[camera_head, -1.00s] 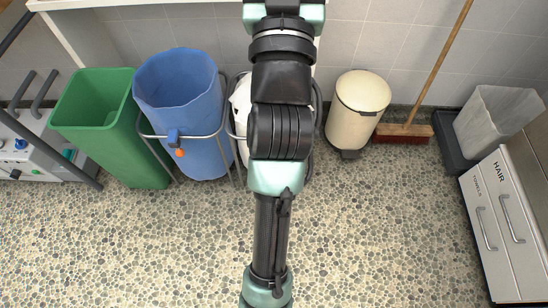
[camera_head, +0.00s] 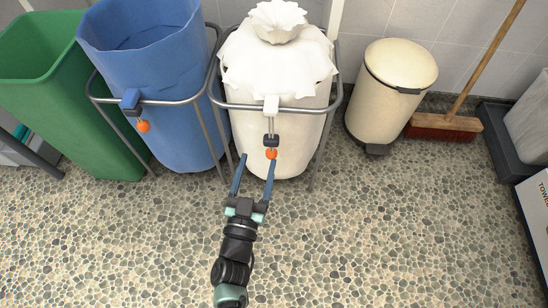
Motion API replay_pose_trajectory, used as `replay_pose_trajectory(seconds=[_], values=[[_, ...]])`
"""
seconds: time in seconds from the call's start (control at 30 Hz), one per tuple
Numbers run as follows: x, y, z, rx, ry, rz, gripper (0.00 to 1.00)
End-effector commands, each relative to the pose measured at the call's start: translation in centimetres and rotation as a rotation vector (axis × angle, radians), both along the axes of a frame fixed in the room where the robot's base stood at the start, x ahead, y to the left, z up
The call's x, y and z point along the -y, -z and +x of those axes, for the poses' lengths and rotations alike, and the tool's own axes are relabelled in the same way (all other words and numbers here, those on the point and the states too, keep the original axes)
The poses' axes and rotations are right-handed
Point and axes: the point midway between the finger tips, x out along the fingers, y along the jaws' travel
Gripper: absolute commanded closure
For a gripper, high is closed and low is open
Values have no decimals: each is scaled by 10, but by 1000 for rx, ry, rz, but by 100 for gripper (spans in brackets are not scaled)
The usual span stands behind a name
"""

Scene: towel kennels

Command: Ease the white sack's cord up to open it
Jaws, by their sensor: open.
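The white sack (camera_head: 282,120) hangs in a grey metal frame, its top (camera_head: 278,22) gathered into a ruffled bunch. Its cord (camera_head: 271,127) hangs at the front below a white tab, with a black cord lock (camera_head: 271,140) and an orange ball (camera_head: 271,154) at the end. My gripper (camera_head: 256,158) is open, pointing up toward the sack's front. The two blue fingers are spread, the right fingertip close to the orange ball and the left one to its left. I cannot tell whether the right finger touches the ball.
A blue sack (camera_head: 150,75) stands open in its own frame to the left, with its own orange ball (camera_head: 143,126). A green bin (camera_head: 50,80) is farther left. A cream pedal bin (camera_head: 390,90) and a broom (camera_head: 443,125) are to the right. The pebbled floor in front is clear.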

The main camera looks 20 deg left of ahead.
Motion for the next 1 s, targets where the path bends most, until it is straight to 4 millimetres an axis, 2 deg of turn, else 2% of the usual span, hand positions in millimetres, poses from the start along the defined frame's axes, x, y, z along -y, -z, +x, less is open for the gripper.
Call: replay_pose_trajectory(seconds=[0.03, 0.13, 0.23, 0.37, 0.47, 0.8, 1.0], values=[[2, 39, -9, -23, 9, -13, 31], [7, 74, -19, -54, 26, -33, 31], [10, 90, -25, -70, 37, -46, 31], [11, 95, -22, -74, 41, -50, 31], [10, 95, -10, -73, 41, -49, 31], [1, 96, 59, -70, 41, -47, 31], [-2, 95, 89, -73, 42, -48, 31]])
